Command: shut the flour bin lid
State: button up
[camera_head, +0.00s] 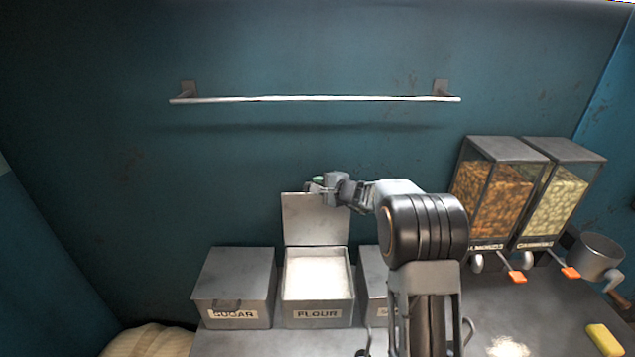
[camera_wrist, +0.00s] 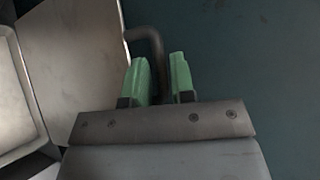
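The flour bin (camera_head: 318,319) stands on the counter with white flour inside. Its grey lid (camera_head: 314,219) is raised upright at the back, against or near the wall. My gripper (camera_head: 318,186) is at the lid's top edge. In the wrist view the lid (camera_wrist: 75,60) lies at the left, with a bent dark handle (camera_wrist: 153,38) on its edge. My gripper's green fingers (camera_wrist: 160,78) are apart, with the handle's bar running between them. A little gap seems to show beside the bar; contact is unclear.
The closed sugar bin (camera_head: 235,287) stands left of the flour bin. Another bin (camera_head: 373,283) is to the right, partly behind my arm. Clear dispensers (camera_head: 495,195), a metal pot (camera_head: 597,260) and a yellow block (camera_head: 604,340) are at the right. A wall rail (camera_head: 315,99) is above.

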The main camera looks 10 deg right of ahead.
jog(key=shift+w+a+f, duration=0.15)
jog(key=shift+w+a, duration=0.1)
jog(key=shift+w, duration=0.2)
jog(key=shift+c, duration=0.2)
grip_shut()
